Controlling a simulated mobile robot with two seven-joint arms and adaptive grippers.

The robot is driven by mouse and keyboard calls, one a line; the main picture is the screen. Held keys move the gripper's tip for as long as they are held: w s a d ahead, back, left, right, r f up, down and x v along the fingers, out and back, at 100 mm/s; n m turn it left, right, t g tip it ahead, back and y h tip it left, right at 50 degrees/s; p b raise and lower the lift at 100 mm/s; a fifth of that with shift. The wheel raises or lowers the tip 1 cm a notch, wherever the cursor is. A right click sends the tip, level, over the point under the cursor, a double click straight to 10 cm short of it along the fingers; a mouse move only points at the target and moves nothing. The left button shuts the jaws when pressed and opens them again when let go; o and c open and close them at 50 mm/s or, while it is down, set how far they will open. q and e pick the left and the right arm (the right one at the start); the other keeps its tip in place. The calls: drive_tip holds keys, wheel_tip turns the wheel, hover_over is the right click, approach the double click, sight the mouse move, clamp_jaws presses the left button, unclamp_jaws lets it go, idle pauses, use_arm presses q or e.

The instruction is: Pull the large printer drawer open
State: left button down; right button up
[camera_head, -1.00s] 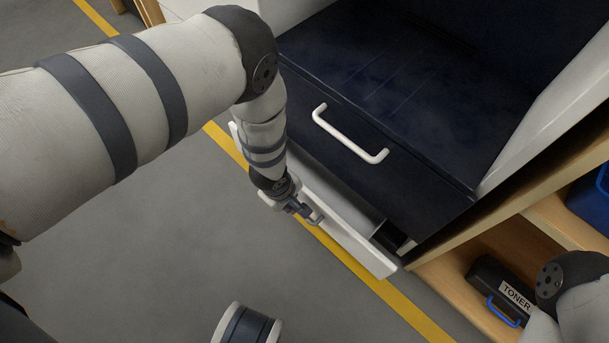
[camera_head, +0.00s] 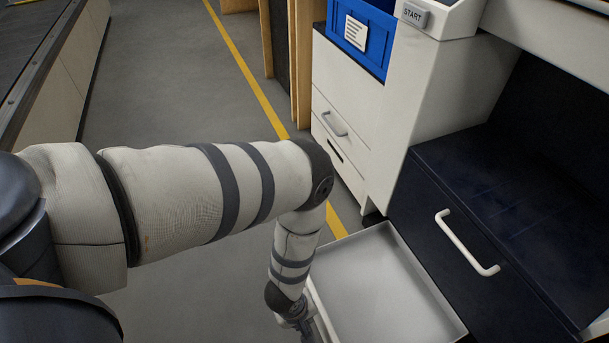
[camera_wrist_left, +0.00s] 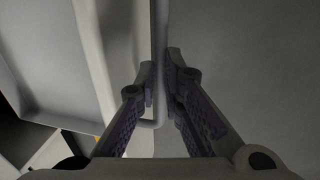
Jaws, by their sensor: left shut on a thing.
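The large printer drawer (camera_head: 385,285) is a pale grey, empty tray. It stands well out from the printer's dark front, low down in the head view. My left gripper (camera_head: 303,325) is at the drawer's outer front, at the bottom of the head view and partly cut off. In the left wrist view, my left gripper's fingers (camera_wrist_left: 160,85) are shut on the drawer's thin handle bar (camera_wrist_left: 159,30). The drawer's inside (camera_wrist_left: 40,85) shows at the left of that view. My right gripper is not in view.
Above the open drawer is a dark front with a white handle (camera_head: 467,245). A white cabinet (camera_head: 340,115) with smaller drawers, a blue bin (camera_head: 362,38) and a START button (camera_head: 414,14) stand beyond. The conveyor (camera_head: 40,70) is far left. Grey floor (camera_head: 170,90) lies between.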

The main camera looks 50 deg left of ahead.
use_arm(q)
drive_tip(key=shift+s+f, duration=0.1)
drive_tip(key=shift+s, duration=0.05)
drive_tip(key=c, duration=1.7)
unclamp_jaws()
drive_tip(key=r, duration=0.4)
drive_tip(key=s+r, duration=0.1)
drive_tip(key=r, duration=0.3)
drive_tip(key=s+r, duration=0.1)
drive_tip(key=r, duration=0.3)
drive_tip(key=shift+a, duration=0.35)
drive_tip(key=shift+f, duration=0.1)
